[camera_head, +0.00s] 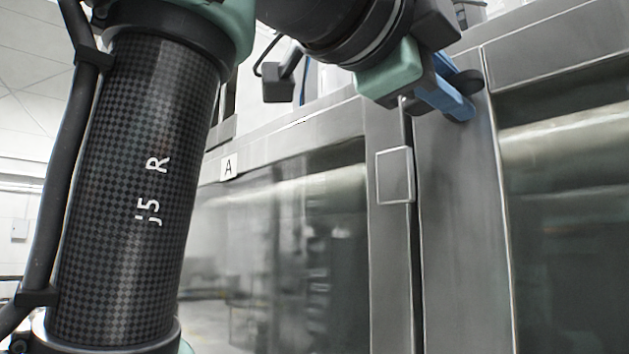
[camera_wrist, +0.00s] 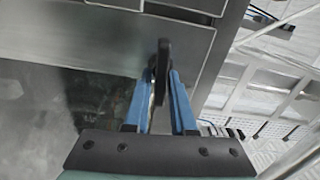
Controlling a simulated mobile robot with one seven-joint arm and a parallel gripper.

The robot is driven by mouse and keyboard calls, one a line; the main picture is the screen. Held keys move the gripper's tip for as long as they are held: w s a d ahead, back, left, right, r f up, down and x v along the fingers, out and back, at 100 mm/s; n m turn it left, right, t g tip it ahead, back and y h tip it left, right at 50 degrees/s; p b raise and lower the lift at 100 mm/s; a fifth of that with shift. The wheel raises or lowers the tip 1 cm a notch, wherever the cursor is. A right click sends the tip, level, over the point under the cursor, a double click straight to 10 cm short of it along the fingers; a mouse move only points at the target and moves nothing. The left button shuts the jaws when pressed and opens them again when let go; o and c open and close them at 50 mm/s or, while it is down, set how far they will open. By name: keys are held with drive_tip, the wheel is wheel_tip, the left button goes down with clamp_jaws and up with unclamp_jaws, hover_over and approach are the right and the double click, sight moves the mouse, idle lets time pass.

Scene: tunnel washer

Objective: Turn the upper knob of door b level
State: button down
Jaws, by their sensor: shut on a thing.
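My gripper (camera_head: 457,104) has blue fingers and is at the upper part of the metal frame beside door b (camera_head: 570,220). It is shut on a dark knob (camera_head: 470,77). In the wrist view, the fingers (camera_wrist: 162,82) lie on both sides of the knob (camera_wrist: 163,56), which stands upright in that picture as a narrow dark shape. I cannot tell from these views how the knob is turned against level.
Door A's glass (camera_head: 290,250) is at the left, with a white label "A" (camera_head: 228,168). My forearm covers the left of the head view.

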drive_tip(key=shift+m, duration=0.6)
drive_tip(key=c, duration=0.9)
unclamp_jaws()
drive_tip(key=shift+s+a+f+b, duration=0.2)
drive_tip(key=shift+s+a+b, duration=0.1)
drive_tip(key=shift+a+b, duration=0.1)
drive_tip(key=b+v, duration=0.5)
drive_tip(key=v, duration=0.7)
drive_tip(key=shift+s+r, duration=0.1)
drive_tip(key=shift+r, duration=0.05)
